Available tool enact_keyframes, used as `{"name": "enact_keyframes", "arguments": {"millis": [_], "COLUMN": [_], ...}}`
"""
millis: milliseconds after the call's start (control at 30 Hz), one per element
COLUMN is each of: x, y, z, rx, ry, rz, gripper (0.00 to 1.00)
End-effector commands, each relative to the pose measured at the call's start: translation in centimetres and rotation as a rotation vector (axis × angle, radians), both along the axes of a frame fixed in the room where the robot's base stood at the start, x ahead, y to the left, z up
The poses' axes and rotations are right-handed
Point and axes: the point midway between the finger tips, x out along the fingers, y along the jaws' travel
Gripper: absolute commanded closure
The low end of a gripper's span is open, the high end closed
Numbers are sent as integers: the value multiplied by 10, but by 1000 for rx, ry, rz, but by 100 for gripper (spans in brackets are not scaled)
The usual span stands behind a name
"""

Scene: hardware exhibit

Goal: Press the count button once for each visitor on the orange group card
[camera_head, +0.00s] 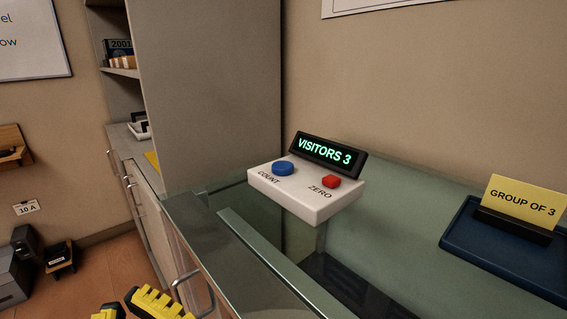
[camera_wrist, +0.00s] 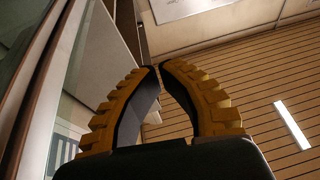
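A white counter box (camera_head: 305,190) sits on the glass-topped counter. It has a blue COUNT button (camera_head: 283,168) and a red ZERO button (camera_head: 331,182). Its display (camera_head: 327,151) reads VISITORS 3. A yellow card (camera_head: 523,203) reading GROUP OF 3 stands in a dark holder at the right; I see no clearly orange card. My gripper's yellow ridged fingers (camera_head: 150,303) show at the bottom edge, low and left of the box, apart from it. In the wrist view my gripper (camera_wrist: 158,67) is shut, its fingertips meeting, with nothing visible between them.
A dark blue tray (camera_head: 460,238) holds the card stand. The counter's front edge and a metal handle (camera_head: 190,277) lie near my gripper. A tall grey cabinet side (camera_head: 210,90) rises behind, left of the box. The glass (camera_head: 400,215) between box and tray is clear.

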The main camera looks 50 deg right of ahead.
Motion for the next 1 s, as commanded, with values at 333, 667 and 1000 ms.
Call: {"name": "enact_keyframes", "arguments": {"millis": [333, 667, 1000], "x": [0, 0, 62], "y": [0, 0, 3], "z": [39, 155, 191], "rx": [0, 1, 68], "ry": [-1, 0, 204], "rz": [0, 0, 65], "gripper": [100, 100, 100]}}
